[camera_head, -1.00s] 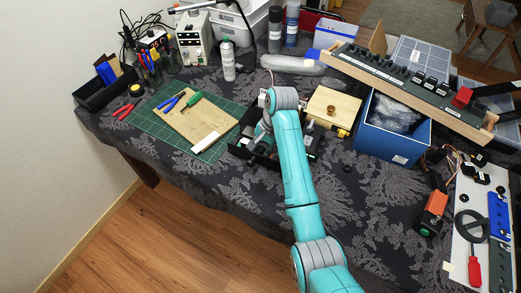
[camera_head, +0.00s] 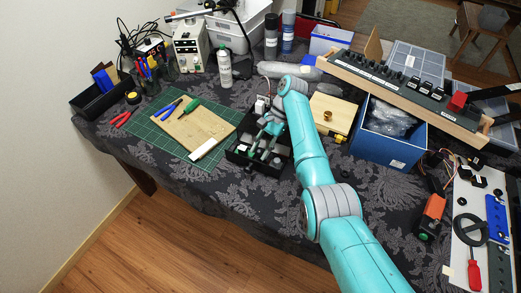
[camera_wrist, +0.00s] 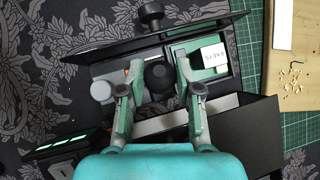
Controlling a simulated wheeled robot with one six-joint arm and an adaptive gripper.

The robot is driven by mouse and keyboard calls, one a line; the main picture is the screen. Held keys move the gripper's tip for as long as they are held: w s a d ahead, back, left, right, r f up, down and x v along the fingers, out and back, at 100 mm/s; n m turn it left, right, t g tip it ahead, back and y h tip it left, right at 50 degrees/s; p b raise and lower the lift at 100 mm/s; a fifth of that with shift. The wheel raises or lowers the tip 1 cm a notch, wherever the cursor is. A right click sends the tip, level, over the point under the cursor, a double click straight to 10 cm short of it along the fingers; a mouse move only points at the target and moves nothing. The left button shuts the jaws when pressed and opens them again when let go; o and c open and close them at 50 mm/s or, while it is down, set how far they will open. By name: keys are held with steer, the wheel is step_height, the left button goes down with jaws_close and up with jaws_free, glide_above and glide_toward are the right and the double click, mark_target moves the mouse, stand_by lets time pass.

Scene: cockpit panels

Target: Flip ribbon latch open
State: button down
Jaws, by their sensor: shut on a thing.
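My gripper (camera_head: 266,138) reaches down into a black open box (camera_head: 240,158) in the head view. In the wrist view my gripper (camera_wrist: 160,66) has its two fingers on either side of a dark round knob (camera_wrist: 160,78), closed on it. A second black knob (camera_wrist: 151,14) stands on the dark flap (camera_wrist: 205,30) above it. I cannot tell for certain which part is the ribbon latch.
A green cutting mat (camera_head: 160,139) with a wooden board (camera_head: 190,126) and tools lies left of the box. A wooden block with a brass knob (camera_head: 328,116) and a blue bin (camera_head: 392,153) stand to the right. Patterned cloth in front is clear.

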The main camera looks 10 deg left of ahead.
stand_by(0.4)
steer(key=c, duration=0.8)
jaws_free()
steer(key=shift+f, duration=0.1)
